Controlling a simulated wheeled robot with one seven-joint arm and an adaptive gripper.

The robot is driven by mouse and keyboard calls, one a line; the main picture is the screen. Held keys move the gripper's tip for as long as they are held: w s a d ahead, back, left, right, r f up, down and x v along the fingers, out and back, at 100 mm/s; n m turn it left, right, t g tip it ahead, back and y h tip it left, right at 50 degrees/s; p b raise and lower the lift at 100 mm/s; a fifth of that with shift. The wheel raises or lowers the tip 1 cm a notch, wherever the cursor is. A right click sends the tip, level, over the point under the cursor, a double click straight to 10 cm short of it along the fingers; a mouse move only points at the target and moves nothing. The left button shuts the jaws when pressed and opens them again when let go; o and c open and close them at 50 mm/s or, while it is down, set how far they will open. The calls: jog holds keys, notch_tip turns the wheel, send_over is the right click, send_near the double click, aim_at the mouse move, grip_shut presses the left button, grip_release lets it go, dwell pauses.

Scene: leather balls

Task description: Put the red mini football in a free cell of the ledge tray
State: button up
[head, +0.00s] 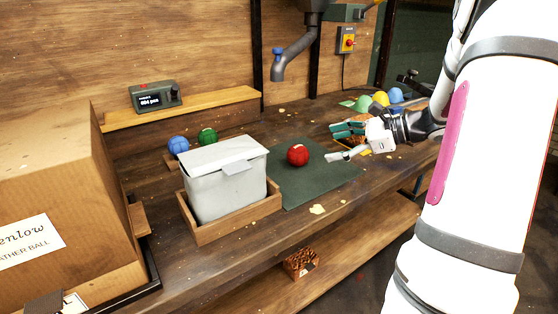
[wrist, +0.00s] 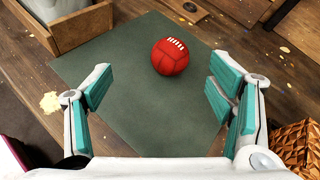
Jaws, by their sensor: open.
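The red mini football (head: 298,155) with white laces rests on a dark green mat (head: 325,178); it also shows in the wrist view (wrist: 171,57), ahead of and between my fingers. My gripper (head: 338,144) is open and empty, to the right of the ball and apart from it; its spread teal-padded fingers show in the wrist view (wrist: 160,85). A blue ball (head: 178,145) and a green ball (head: 207,136) sit behind the lidded grey bin, by a low wooden edge (head: 170,161) that may be the ledge tray. Its cells are mostly hidden by the bin.
The grey bin (head: 228,190) stands in a wooden tray (head: 238,225) left of the mat. A large cardboard box (head: 60,190) fills the left end. Green, yellow and blue domed things (head: 380,98) stand at the back right.

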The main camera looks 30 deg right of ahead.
aim_at(297, 154)
jog(key=shift+d+f+m+t, duration=0.3)
jog(key=shift+d+f+m, duration=0.25)
jog(key=shift+d, duration=0.4)
jog(key=shift+w+d+f, duration=0.15)
jog(key=shift+w+f, duration=0.05)
jog(key=b+x, duration=0.1)
jog(key=x, duration=0.7)
jog(key=shift+d+b, duration=0.1)
jog(key=shift+b, duration=0.25)
jog(key=x, duration=0.2)
jog(key=b+x, duration=0.1)
jog(key=x, duration=0.1)
jog(key=shift+a+f, duration=0.3)
jog(key=shift+f, duration=0.05)
jog(key=shift+w+a+f, duration=0.1)
jog(key=shift+w+a, duration=0.05)
jog(key=shift+w, duration=0.2)
jog(key=c, duration=1.4)
jog(key=shift+c, duration=0.2)
